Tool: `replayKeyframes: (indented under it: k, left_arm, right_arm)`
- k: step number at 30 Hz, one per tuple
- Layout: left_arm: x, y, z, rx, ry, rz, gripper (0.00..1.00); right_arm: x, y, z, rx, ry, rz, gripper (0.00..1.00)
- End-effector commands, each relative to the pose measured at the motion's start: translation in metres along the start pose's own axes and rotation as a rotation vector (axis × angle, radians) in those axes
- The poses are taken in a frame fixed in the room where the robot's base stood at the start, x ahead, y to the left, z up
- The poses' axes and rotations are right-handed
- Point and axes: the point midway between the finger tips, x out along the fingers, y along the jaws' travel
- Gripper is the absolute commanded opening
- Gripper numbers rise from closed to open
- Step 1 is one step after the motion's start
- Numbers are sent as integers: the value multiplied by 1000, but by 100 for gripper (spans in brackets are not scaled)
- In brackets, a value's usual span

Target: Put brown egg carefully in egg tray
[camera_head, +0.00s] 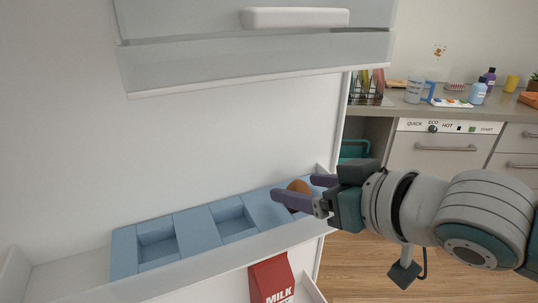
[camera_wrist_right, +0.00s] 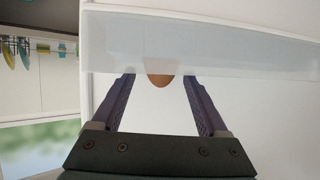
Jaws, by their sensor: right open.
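The blue egg tray (camera_head: 190,237) lies along a white door shelf in the head view, with two square pockets clearly empty. The brown egg (camera_head: 299,186) is at the tray's right end, partly hidden by my right gripper. My right gripper (camera_head: 300,190) is open, its purple fingers on either side of the egg. In the right wrist view, the egg (camera_wrist_right: 159,81) shows between the far ends of the fingers, with a gap on each side. A pale band covers its other part. I cannot tell whether the egg rests fully in a pocket. My left gripper is not in view.
The shelf's white front wall (camera_head: 215,262) runs before the tray. A clear upper bin (camera_head: 260,62) juts out above. A red milk carton (camera_head: 271,279) stands below. A counter (camera_head: 450,112) with bottles and a mug is at the back right.

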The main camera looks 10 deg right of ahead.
Motion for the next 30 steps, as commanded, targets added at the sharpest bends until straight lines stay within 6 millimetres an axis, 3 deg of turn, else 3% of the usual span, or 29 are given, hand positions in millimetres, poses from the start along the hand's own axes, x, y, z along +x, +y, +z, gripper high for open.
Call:
replayKeyframes:
  k: [5, 18, 24, 27, 30]
  left_arm:
    - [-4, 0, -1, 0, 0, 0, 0]
    - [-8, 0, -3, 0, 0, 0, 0]
    - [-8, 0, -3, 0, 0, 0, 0]
    - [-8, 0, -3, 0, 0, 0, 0]
    - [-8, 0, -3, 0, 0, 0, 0]
  right_arm:
    - [-16, 0, -1, 0, 0, -1, 77]
    - [-101, 0, 0, 0, -3, 1, 77]
    - [-118, 0, -1, 1, -2, 2, 77]
    - [-122, -1, 7, 8, -39, 34, 77]
    - [-131, -3, 32, 19, -158, 112, 77]
